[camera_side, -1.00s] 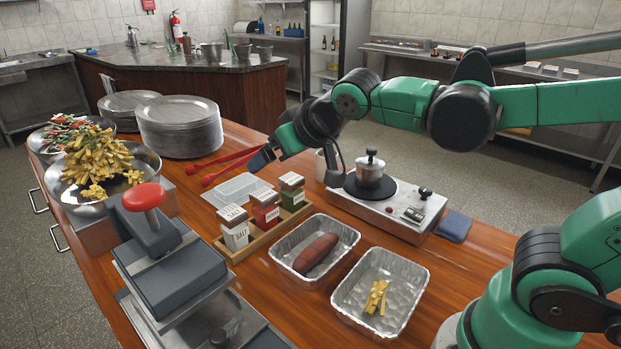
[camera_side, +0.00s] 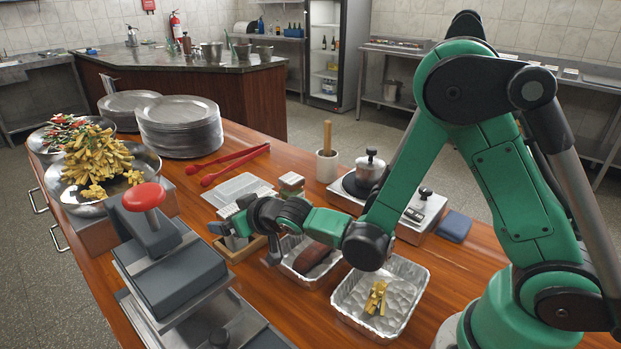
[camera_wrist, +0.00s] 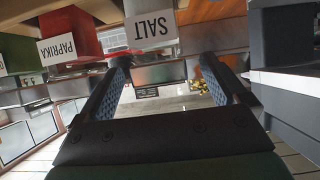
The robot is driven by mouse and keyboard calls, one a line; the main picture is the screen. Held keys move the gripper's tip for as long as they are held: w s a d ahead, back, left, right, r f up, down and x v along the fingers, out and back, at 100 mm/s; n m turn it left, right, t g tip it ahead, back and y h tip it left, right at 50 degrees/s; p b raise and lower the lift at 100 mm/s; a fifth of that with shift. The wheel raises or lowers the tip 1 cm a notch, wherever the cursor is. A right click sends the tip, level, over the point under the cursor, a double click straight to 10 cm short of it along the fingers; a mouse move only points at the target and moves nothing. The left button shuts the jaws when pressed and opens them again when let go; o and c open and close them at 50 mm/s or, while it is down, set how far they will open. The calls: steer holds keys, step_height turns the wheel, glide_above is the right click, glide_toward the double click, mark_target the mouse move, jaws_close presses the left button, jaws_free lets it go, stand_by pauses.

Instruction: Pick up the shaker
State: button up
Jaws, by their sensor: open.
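The salt shaker, with a white label, stands in the wooden rack (camera_side: 246,250). In the wrist view its label (camera_wrist: 150,30) appears upside down, just beyond my fingertips and partly between their lines. In the side view my gripper (camera_side: 232,228) is low over the rack and hides most of this shaker. My gripper is open in the wrist view (camera_wrist: 165,64), with nothing held between the fingers. The red paprika shaker (camera_wrist: 57,48) is beside the salt in the wrist view. A green-labelled shaker's top (camera_side: 291,181) shows behind my wrist.
Foil trays with dark meat (camera_side: 312,259) and with fries (camera_side: 378,297) lie right of the rack. A press with a red knob (camera_side: 144,197) stands at left. Red tongs (camera_side: 232,164), a clear container (camera_side: 235,187) and a burner (camera_side: 420,213) are behind.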

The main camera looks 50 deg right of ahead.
steer(key=shift+x, duration=1.7)
steer(key=c, duration=1.1)
steer(key=shift+c, duration=0.2)
